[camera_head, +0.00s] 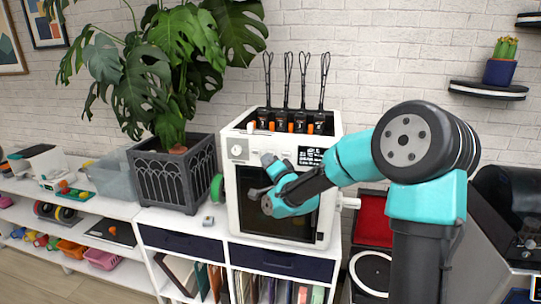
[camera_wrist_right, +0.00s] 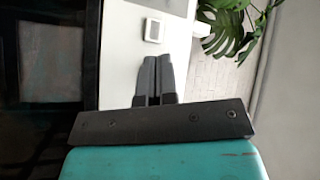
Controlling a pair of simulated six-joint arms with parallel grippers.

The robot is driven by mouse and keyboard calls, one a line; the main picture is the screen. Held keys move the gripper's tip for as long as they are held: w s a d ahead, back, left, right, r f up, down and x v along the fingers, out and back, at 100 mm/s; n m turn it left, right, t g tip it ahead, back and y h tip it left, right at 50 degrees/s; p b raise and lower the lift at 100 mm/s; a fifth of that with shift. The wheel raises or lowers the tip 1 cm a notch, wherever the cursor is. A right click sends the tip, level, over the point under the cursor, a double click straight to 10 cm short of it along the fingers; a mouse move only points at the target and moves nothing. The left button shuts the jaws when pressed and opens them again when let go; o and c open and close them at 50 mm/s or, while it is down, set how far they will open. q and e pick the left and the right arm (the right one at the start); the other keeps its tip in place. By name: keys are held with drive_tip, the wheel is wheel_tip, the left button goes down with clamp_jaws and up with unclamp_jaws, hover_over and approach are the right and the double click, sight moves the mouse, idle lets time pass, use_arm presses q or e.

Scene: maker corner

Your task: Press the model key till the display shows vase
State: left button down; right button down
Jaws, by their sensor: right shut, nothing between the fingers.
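The white printer (camera_head: 231,206) stands on the shelf unit. Its dark display (camera_head: 310,157) is at the upper right of its front, partly behind my right arm; its text is too small to read. A small white square with a grey round face (camera_head: 237,152), perhaps the model key, is at the upper left of the front. It also shows in the wrist view (camera_wrist_right: 153,30), just beyond my fingertips. My right gripper (camera_head: 253,193) is shut and empty in front of the printer, below and right of that square; contact is not visible. My left gripper is out of view.
A potted monstera (camera_head: 175,175) stands left of the printer, its leaves reaching over. A green spool (camera_head: 217,188) sits at the printer's left side. A red-lined turntable (camera_head: 373,220) is at right.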

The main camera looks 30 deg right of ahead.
drive_tip(key=shift+w+d, duration=0.25)
drive_tip(key=shift+w+d, duration=0.3)
idle(1.0)
idle(0.4)
drive_tip(key=shift+s+a, duration=0.55)
drive_tip(key=shift+s, duration=0.05)
drive_tip(key=shift+s+a, duration=1.75)
drive_tip(key=shift+a, duration=0.05)
